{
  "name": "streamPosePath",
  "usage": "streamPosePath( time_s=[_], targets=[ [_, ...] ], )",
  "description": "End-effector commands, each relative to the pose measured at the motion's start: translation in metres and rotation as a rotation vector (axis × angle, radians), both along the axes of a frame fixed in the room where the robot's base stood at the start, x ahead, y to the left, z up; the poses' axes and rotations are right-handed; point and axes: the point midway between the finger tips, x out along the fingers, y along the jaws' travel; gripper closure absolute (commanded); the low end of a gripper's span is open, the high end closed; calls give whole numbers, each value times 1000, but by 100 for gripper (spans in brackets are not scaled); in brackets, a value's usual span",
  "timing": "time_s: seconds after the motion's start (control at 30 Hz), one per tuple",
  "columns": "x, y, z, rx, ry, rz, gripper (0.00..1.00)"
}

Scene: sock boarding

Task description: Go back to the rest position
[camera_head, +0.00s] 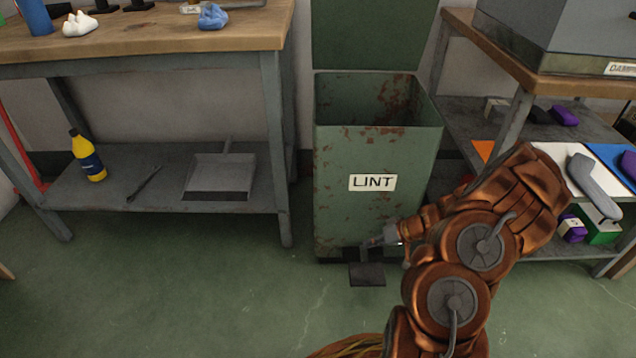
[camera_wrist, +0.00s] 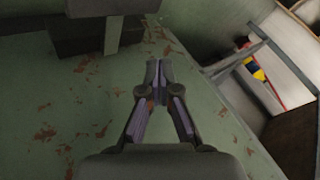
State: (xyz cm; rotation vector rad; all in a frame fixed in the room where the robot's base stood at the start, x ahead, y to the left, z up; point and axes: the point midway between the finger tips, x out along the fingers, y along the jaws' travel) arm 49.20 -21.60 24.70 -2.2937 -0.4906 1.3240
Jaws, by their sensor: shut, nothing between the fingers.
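My gripper (camera_head: 378,240) is low in front of the green lint bin (camera_head: 345,215), close to its lower front and just above the dark foot pedal (camera_head: 367,273). In the wrist view my gripper (camera_wrist: 153,70) has its fingertips together with nothing between them. The bin front (camera_wrist: 60,110) fills much of that view, and I cannot tell whether the fingers touch it. The bin's lid (camera_head: 370,35) stands up, open, and the rusty inside shows. My copper-coloured arm reaches in from the lower right.
A wooden workbench (camera_head: 140,45) stands left, with a yellow bottle (camera_head: 88,158) and a dustpan (camera_head: 220,175) on its lower shelf. The green floor (camera_head: 200,300) at front left is clear.

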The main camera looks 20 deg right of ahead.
Motion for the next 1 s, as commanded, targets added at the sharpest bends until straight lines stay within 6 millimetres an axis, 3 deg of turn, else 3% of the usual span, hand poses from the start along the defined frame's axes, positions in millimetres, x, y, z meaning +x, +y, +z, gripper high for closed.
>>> streamPosePath(
  time_s=[0.17,0.27,0.57,0.77,1.0],
  targets=[
    [2,4,10,2,-1,7,100],
    [8,17,40,9,-3,34,100],
    [13,99,190,44,40,186,100],
    [-3,150,281,41,103,279,100],
    [-40,202,380,5,204,370,100]
  ],
)
